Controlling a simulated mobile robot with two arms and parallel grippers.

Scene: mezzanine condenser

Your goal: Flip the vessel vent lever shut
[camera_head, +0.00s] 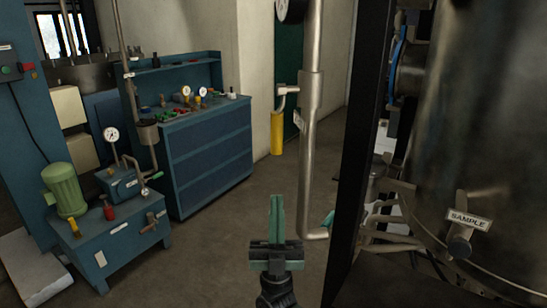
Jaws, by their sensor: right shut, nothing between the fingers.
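A lever with a yellow grip (277,132) hangs straight down from a short side arm on the vertical metal pipe (311,92). No vent label is readable, so I cannot confirm that it is the vent lever. The large steel vessel (475,120) fills the right side, behind a dark post. My right gripper (277,200) is at the lower middle, its green fingers pointing up and shut with nothing between them. It appears below the yellow grip with a visible gap; the depth is unclear. My left gripper is not in view.
A dark post (358,140) stands between the pipe and the vessel. A SAMPLE tag (468,219) hangs at a valve low on the vessel. A blue cabinet (211,158) and a blue pump bench (118,248) stand left. The floor between cabinet and pipe is clear.

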